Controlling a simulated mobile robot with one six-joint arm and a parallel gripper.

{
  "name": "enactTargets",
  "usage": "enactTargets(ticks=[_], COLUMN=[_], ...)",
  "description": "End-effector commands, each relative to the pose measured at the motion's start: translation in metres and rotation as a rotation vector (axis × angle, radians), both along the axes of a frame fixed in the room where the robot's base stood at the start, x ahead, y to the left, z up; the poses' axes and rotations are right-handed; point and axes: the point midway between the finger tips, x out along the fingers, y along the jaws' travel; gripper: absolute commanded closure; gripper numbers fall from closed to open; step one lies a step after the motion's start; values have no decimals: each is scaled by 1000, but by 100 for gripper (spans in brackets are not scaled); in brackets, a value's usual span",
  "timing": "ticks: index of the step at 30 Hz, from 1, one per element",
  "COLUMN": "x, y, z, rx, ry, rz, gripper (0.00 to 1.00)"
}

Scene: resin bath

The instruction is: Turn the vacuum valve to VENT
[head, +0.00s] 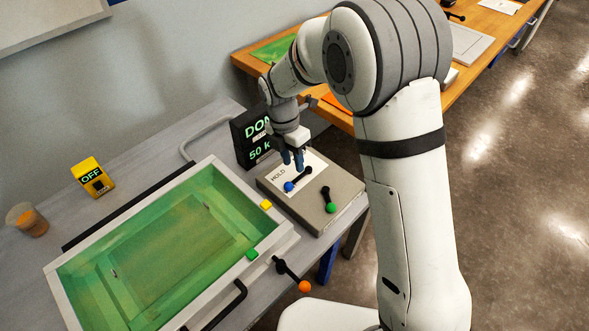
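A grey valve box (340,212) stands to the right of the green bath. On its top is a white label that seems to read HOLD. A black lever with a blue knob (289,187) lies over the label, its other end to the upper right. A second black lever with a green knob (331,207) is on the bare right part of the box. Which lever is the vacuum valve, I cannot tell; no VENT mark is legible. My gripper (293,165) points down just above the blue-knobbed lever. Its two blue fingers look slightly apart, with nothing visible between them.
The white-rimmed green bath (168,320) fills the table's left part. A lever with an orange knob (304,287) sticks out at its right. A black display (248,138) stands behind the box. A yellow OFF switch (92,177) and a cup (27,220) are at left.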

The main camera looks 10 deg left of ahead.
Motion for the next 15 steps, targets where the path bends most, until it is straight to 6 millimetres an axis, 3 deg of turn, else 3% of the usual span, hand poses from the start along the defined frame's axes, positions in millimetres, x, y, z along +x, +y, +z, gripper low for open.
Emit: enactTargets(ticks=[6, 15], x=[3, 3], y=[5, 5], z=[26, 29], rx=[1, 0], ry=[-1, 1], rz=[0, 0], gripper=[67, 67])
